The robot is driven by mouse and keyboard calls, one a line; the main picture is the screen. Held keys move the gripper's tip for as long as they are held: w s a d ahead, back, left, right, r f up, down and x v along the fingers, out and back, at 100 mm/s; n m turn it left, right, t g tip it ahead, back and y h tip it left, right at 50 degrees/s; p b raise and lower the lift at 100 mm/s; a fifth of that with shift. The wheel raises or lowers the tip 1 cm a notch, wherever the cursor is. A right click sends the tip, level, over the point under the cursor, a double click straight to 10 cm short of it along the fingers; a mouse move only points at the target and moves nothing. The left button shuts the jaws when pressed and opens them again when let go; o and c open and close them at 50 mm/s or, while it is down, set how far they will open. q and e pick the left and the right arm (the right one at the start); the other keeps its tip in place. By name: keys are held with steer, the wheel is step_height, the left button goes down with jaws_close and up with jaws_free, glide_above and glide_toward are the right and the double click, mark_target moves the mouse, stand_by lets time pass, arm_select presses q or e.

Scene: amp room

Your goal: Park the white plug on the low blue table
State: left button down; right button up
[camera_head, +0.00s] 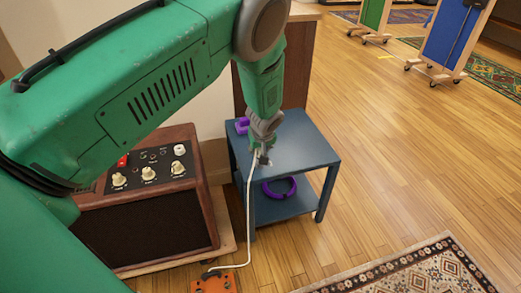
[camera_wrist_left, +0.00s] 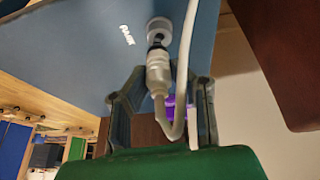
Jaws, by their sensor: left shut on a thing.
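The low blue table (camera_head: 312,153) stands in the middle of the head view. My left gripper (camera_head: 263,150) points down over its top, near the left front part. In the left wrist view the gripper (camera_wrist_left: 160,82) is shut on the white plug (camera_wrist_left: 158,68), with its white cable (camera_wrist_left: 180,100) looping back past the fingers. The plug's tip faces a round grey fitting (camera_wrist_left: 159,28) on the blue tabletop (camera_wrist_left: 90,40), beside white lettering. I cannot tell whether the tip touches the fitting. In the head view the fingers mostly hide the plug. My right gripper is out of view.
A purple object (camera_head: 241,125) sits at the tabletop's back left, and a purple ring (camera_head: 279,188) on the lower shelf. A brown amp (camera_head: 150,235) stands left. The white cable runs down to an orange box (camera_head: 213,284). Wooden floor right of the table is clear.

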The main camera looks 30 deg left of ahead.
arm_select(q)
steer(key=shift+f, duration=0.45)
steer(key=c, duration=1.3)
jaws_free()
steer(key=shift+r, duration=0.1)
steer(key=v, duration=1.1)
steer(key=shift+s+d+r, duration=0.15)
steer(key=shift+d+r, duration=0.05)
steer(key=shift+r, duration=0.05)
